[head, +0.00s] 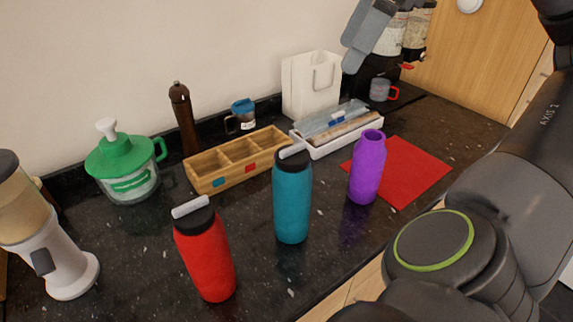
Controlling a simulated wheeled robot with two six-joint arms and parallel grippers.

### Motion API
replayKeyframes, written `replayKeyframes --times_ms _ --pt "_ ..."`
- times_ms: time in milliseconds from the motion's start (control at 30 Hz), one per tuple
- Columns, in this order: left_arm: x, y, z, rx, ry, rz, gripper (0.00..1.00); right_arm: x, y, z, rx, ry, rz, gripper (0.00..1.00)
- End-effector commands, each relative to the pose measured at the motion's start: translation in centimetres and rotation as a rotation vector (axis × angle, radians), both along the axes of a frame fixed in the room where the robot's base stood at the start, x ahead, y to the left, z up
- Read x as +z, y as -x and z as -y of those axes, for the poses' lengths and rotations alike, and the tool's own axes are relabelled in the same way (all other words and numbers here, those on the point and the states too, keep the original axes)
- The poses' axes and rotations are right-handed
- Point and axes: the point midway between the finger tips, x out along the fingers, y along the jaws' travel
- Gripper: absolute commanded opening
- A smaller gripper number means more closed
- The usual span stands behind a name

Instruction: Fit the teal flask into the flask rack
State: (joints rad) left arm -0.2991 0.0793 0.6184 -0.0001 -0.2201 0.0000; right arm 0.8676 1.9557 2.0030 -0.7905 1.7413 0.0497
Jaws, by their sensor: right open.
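The teal flask (292,204) stands upright on the dark granite counter near the middle of the head view, with a black lid and a light grey bar handle on top. The flask rack (200,184) is a wooden box with three empty-looking compartments, behind and left of the teal flask. Its front shows a teal square and a red square; its right end is partly hidden by the flask's lid. My right gripper (358,42) is at the top edge, partly cut off, open and apart from the flask, above and right of it. My left gripper is not in view.
A red flask (207,255) stands front left, a purple flask (367,169) to the right by a red mat (412,171). Behind are a white tray (345,145), white bag (311,86), blue-lidded mug (242,116), pepper mill (182,117) and green-lidded jar (126,167).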

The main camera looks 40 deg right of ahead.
Motion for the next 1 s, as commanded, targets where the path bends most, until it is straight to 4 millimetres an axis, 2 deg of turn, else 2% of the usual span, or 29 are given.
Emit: replayKeyframes --times_ms 33,200,333,433,633,800,1000 --pt "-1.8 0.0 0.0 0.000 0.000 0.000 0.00 -1.8 0.0 0.0 0.000 0.000 0.000 0.79" --pt "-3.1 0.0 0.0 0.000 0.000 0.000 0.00 -3.1 0.0 0.0 0.000 0.000 0.000 0.79" --pt "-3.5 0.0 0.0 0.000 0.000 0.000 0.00 -3.6 -0.1 -0.1 0.000 -0.001 -0.001 0.79" --pt "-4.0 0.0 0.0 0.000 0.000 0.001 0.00 -4.7 -0.4 -0.3 0.002 -0.001 -0.002 0.79" --pt "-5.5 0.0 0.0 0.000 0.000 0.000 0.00 -8.7 -1.6 -1.4 0.003 -0.001 -0.003 0.79" --pt "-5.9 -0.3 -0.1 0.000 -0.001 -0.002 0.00 -11.9 -2.7 -2.2 0.002 -0.001 -0.004 0.79" --pt "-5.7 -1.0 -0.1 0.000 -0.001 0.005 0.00 -14.1 -3.6 -2.9 0.001 0.000 -0.001 0.79"
